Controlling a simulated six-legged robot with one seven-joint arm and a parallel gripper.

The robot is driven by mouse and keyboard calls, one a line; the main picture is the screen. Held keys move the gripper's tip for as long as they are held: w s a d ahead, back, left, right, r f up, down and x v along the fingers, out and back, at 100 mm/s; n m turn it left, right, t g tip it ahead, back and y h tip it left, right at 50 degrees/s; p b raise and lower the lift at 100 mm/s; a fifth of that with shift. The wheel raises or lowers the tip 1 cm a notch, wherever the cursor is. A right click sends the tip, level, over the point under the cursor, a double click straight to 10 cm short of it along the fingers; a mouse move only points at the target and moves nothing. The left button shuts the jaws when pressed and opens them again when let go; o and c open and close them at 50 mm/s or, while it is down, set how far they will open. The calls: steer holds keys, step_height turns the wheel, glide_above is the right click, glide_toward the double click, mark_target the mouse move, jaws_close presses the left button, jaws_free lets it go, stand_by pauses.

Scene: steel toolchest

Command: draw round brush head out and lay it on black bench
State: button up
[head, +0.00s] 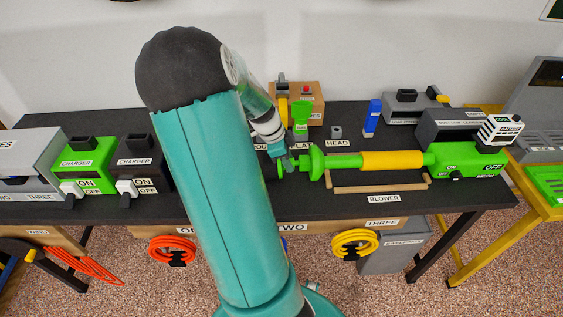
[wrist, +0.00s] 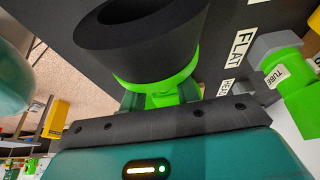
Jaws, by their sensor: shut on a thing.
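My gripper (head: 287,163) is over the black bench (head: 90,208), at the left end of the green and yellow blower (head: 392,160). In the wrist view my gripper (wrist: 160,100) is shut on a round head with a wide black open cup (wrist: 140,35) and a bright green collar (wrist: 150,80); I take it to be the round brush head. In the head view, green parts beside my fingers lie close to the blower's end, and I cannot tell whether the head touches it. My arm hides part of the bench.
A green piece labelled TUBE (wrist: 295,85) and a FLAT label (wrist: 240,48) are near my gripper. Chargers (head: 85,165) stand on the left. An orange-brown box (head: 305,95) and grey cases (head: 450,128) stand at the back. The front bench strip has bare room.

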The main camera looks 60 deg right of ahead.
steer(key=shift+w+a, duration=0.1)
steer(key=shift+w, duration=0.05)
steer(key=shift+w+a, duration=0.4)
steer(key=shift+w, duration=0.4)
steer(key=shift+w+a, duration=0.4)
steer(key=shift+w, duration=0.35)
